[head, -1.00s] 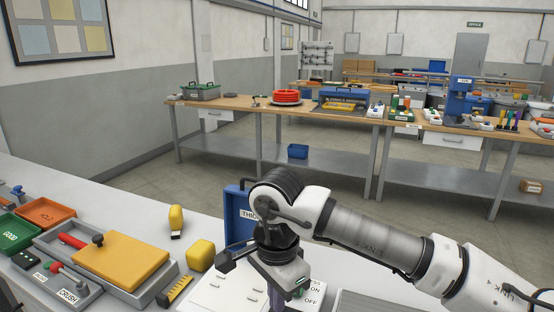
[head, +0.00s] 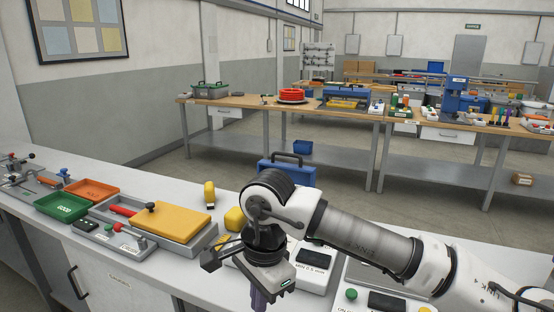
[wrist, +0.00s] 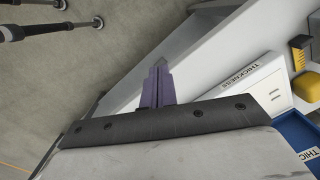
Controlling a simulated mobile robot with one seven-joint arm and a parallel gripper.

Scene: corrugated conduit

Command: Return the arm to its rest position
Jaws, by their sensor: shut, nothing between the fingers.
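My gripper (head: 258,299) hangs low in the head view at the end of my bent white and grey arm, partly hidden by the wrist and cut by the picture's bottom edge. In the wrist view its purple fingers (wrist: 157,85) are together with nothing between them. They show over the floor and the bench's edge, apart from the things on the bench.
The bench carries a grey tray with a yellow block (head: 171,220), a green bin (head: 63,206), an orange bin (head: 92,191) and white devices (head: 314,266). A blue case (head: 287,172) stands behind my arm.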

